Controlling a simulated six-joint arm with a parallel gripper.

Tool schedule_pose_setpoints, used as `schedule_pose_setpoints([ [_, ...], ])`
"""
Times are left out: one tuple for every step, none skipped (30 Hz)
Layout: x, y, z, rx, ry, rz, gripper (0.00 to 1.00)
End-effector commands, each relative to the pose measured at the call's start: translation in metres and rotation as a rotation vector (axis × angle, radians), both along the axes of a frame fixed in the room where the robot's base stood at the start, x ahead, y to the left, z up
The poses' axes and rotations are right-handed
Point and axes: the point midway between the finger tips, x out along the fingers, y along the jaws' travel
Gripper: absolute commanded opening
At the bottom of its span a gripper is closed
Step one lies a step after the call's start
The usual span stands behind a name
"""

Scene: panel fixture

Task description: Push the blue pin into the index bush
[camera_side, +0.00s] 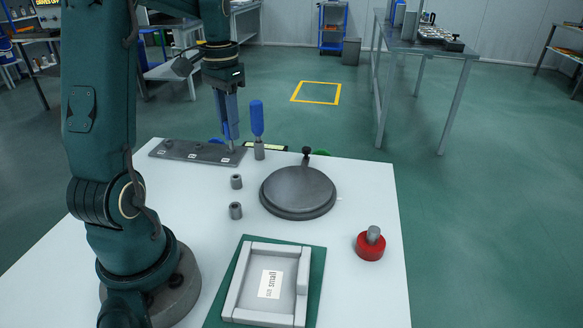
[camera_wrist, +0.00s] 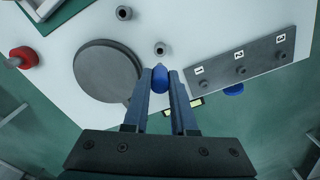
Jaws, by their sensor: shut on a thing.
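My gripper (camera_wrist: 161,76) points down and is shut on the blue pin (camera_wrist: 160,79), which shows between the fingertips in the wrist view. In the side view my gripper (camera_side: 231,150) is by the right end of the numbered plate, with some blue showing at the fingers. I cannot tell which is the index bush.
A round grey disc (camera_side: 298,192) with a black knob is right of the bushes. A red piece with a grey stub (camera_side: 370,246) and a tray labelled "small" (camera_side: 245,285) are in front.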

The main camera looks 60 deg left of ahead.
Motion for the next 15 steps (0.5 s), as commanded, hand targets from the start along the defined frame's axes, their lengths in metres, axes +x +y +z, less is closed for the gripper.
schedule_pose_setpoints([
  [0.0,0.0,0.0,0.0,0.0,0.003,0.0],
  [0.0,0.0,0.0,0.001,-0.001,0.009,0.0],
  [-0.001,-0.001,-0.002,-0.003,0.002,0.019,0.0],
  [-0.003,-0.003,-0.004,-0.007,0.007,0.028,0.0],
  [-0.005,-0.006,-0.005,-0.01,0.011,0.034,0.0],
  [-0.007,-0.011,-0.007,-0.014,0.015,0.043,0.0],
  [-0.01,-0.016,-0.007,-0.016,0.016,0.047,0.0],
  [-0.012,-0.021,-0.007,-0.017,0.018,0.051,0.0],
  [-0.016,-0.03,-0.008,-0.019,0.022,0.054,0.0],
  [-0.019,-0.036,-0.008,-0.019,0.022,0.055,0.0],
  [-0.022,-0.042,-0.008,-0.019,0.022,0.055,0.0],
  [-0.026,-0.051,-0.008,-0.019,0.023,0.053,0.0],
  [-0.029,-0.057,-0.008,-0.019,0.023,0.051,0.0],
  [-0.032,-0.062,-0.008,-0.017,0.021,0.048,0.0],
  [-0.035,-0.069,-0.008,-0.016,0.021,0.042,0.0],
])
